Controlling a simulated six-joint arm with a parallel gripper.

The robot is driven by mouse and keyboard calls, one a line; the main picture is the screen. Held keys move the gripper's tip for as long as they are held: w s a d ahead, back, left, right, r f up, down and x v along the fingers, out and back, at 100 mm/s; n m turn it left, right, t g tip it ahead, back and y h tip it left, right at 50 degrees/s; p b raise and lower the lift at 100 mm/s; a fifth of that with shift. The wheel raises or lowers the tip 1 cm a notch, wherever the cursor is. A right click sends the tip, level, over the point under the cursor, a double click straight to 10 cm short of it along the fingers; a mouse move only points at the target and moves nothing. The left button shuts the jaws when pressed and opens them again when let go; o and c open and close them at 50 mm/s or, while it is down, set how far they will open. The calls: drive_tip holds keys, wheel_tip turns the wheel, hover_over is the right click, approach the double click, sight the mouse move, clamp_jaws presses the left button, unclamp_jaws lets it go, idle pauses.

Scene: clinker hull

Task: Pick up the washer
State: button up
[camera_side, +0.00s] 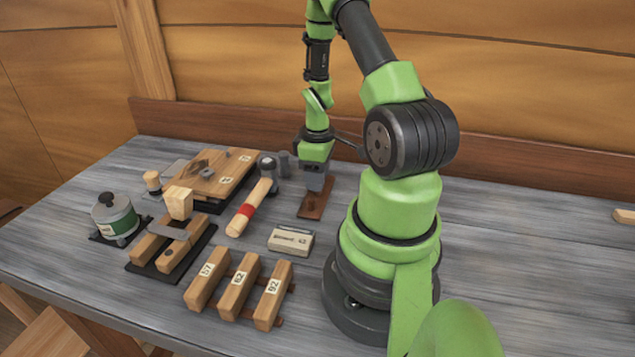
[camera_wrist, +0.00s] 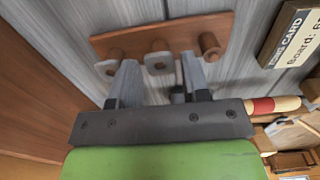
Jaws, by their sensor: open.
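A reddish-brown strip (camera_wrist: 180,30) with three short pegs lies under my gripper; it also shows in the side view (camera_side: 313,205). A small pale, squarish washer (camera_wrist: 158,68) is at the middle peg. Another pale piece (camera_wrist: 106,68) is at the left peg, and the right peg (camera_wrist: 210,46) shows no pale piece. My gripper (camera_wrist: 157,72) is open, its two grey fingers on either side of the middle washer, with no clear contact visible. In the side view my gripper (camera_side: 316,183) points down at the strip, and the washer is hidden there.
A labelled card block (camera_side: 291,241) and a red-banded mallet (camera_side: 249,207) lie left of the strip. Numbered wooden blocks (camera_side: 238,288), a green-labelled pot (camera_side: 115,217) and a board stack (camera_side: 212,172) stand further left. A back rail (camera_side: 480,165) runs behind the bench.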

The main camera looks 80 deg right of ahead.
drive_tip(key=shift+f, duration=0.25)
idle(0.5)
drive_tip(key=c, duration=0.7)
